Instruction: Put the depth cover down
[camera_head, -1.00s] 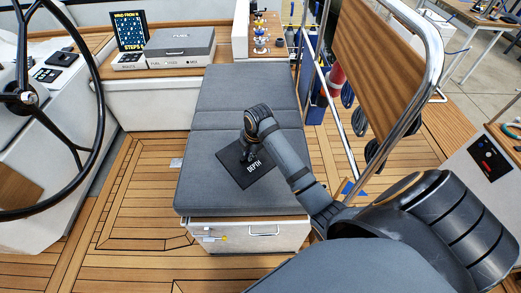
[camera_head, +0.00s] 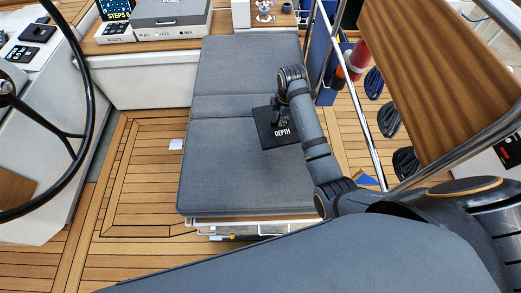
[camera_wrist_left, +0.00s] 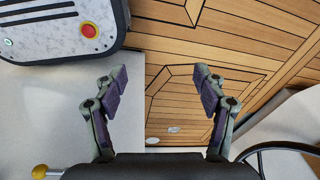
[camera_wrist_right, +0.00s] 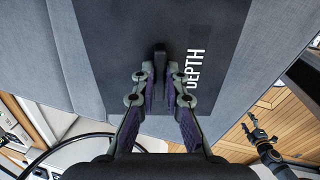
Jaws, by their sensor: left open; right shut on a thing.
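The depth cover (camera_head: 266,128) is a flat black square plate with the white word DEPTH on it and a small upright black handle. In the head view it is over the right part of the grey cushion (camera_head: 225,150). My right gripper (camera_head: 281,120) is shut on its handle. The cover also fills the upper middle of the right wrist view (camera_wrist_right: 130,40), with the handle between the fingers (camera_wrist_right: 160,75). I cannot tell whether the plate touches the cushion. My left gripper (camera_wrist_left: 157,85) is open and empty in the left wrist view, above the deck; the head view does not show it.
A grey case (camera_head: 172,14) and a yellow-and-blue display stand on the ledge at the back left. A steering wheel (camera_head: 95,100) is at the left. A steel rail (camera_head: 365,130) and wooden panel (camera_head: 440,80) bound the right. The cushion's left part is clear.

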